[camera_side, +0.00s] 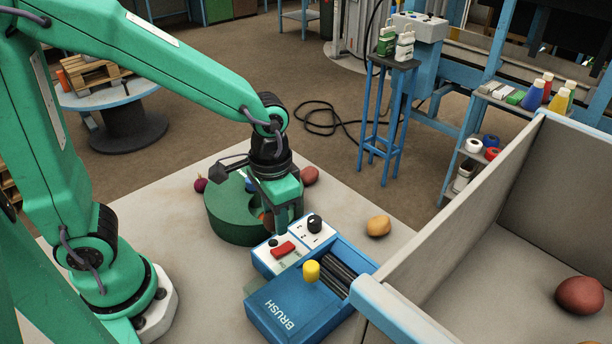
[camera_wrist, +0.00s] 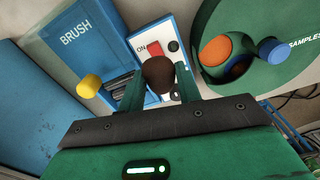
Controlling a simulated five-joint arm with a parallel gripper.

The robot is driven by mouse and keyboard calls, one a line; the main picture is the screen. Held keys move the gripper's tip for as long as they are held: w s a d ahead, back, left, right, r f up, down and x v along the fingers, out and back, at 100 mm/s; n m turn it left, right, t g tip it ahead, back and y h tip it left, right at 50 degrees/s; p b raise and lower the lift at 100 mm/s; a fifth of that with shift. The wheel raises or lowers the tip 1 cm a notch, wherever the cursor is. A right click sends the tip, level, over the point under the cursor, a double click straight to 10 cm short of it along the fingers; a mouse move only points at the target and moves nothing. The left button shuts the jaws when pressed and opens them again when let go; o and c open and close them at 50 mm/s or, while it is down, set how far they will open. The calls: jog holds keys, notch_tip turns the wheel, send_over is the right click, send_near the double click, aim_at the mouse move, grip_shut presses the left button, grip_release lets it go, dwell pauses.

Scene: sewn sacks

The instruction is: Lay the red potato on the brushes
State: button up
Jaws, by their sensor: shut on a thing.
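My gripper (camera_side: 280,232) points down over the near edge of the green sampler, beside the brush machine's control panel. In the wrist view my gripper (camera_wrist: 159,85) is shut on a dark reddish-brown potato (camera_wrist: 158,74), seen against the white panel. Its shade makes its colour hard to tell. In the side view the fingers mostly hide it. The black brushes (camera_side: 340,264) lie in the open slot of the blue brush machine (camera_side: 287,308), right of my gripper. In the wrist view the brushes (camera_wrist: 122,88) are partly hidden by my left finger.
The panel has a red switch (camera_side: 283,249) and black knob (camera_side: 315,223); a yellow knob (camera_side: 311,271) stands by the brushes. Round the gripper are the green sampler (camera_side: 226,218), a reddish potato (camera_side: 310,175) and a yellow potato (camera_side: 378,226). A walled bin (camera_side: 440,245) holds another red potato (camera_side: 580,295).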

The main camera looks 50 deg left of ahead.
jog(key=w+d+r, duration=0.2)
jog(key=w+d, duration=0.3)
jog(key=d, duration=0.6)
jog(key=shift+s+f, duration=0.1)
jog(key=shift+f, duration=4.75)
jog(key=o, duration=1)
jog(key=shift+f, duration=0.15)
notch_tip(320, 180, up, 12)
jog(key=shift+r, duration=0.2)
